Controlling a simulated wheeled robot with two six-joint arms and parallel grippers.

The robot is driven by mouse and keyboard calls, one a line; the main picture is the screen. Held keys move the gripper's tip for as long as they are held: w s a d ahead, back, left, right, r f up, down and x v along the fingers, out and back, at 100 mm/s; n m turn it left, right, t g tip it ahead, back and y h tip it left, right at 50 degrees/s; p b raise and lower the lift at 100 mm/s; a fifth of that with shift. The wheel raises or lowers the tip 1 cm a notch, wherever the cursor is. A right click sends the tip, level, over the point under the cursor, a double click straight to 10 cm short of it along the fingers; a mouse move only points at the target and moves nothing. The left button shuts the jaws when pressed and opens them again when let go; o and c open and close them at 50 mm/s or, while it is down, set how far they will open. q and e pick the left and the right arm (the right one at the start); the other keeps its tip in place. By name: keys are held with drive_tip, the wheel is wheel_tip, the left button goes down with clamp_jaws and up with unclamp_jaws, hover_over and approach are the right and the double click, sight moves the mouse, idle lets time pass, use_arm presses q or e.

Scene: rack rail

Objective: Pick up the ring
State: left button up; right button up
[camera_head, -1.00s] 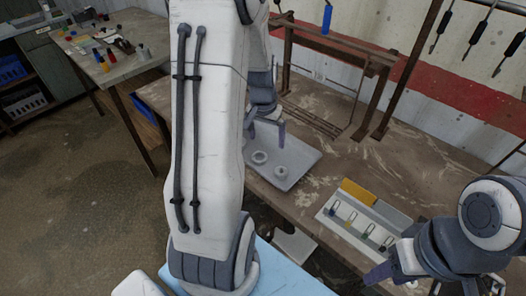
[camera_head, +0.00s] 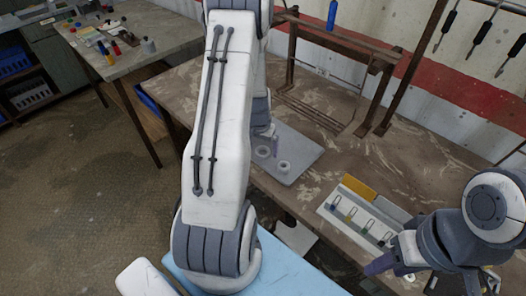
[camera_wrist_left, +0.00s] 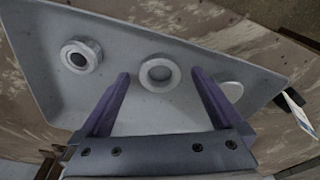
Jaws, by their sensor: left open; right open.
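A grey tray (camera_head: 302,157) on the workbench holds two pale rings. One ring (camera_wrist_left: 160,60) lies just beyond and between the open fingertips of my left gripper (camera_wrist_left: 161,74) in the left wrist view, apart from both fingers. The other ring (camera_wrist_left: 94,47) lies to its left on the tray. A flat pale disc (camera_wrist_left: 234,92) shows to the right, partly hidden by the right finger. In the head view the rings (camera_head: 284,167) sit below my left gripper (camera_head: 268,133), which is partly hidden by its arm. My right gripper (camera_head: 378,266) is open and empty, near the bench's front edge.
A white holder (camera_head: 350,228) with several small slots and a yellow block (camera_head: 359,187) stand right of the tray. A brown metal frame (camera_head: 335,40) rises at the back of the bench. Bare bench lies between tray and holder.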

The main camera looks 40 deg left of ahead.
use_arm(q)
drive_tip(key=shift+f, duration=0.2)
drive_tip(key=c, duration=1.4)
drive_tip(key=shift+r, duration=0.1)
drive_tip(key=shift+c, duration=0.2)
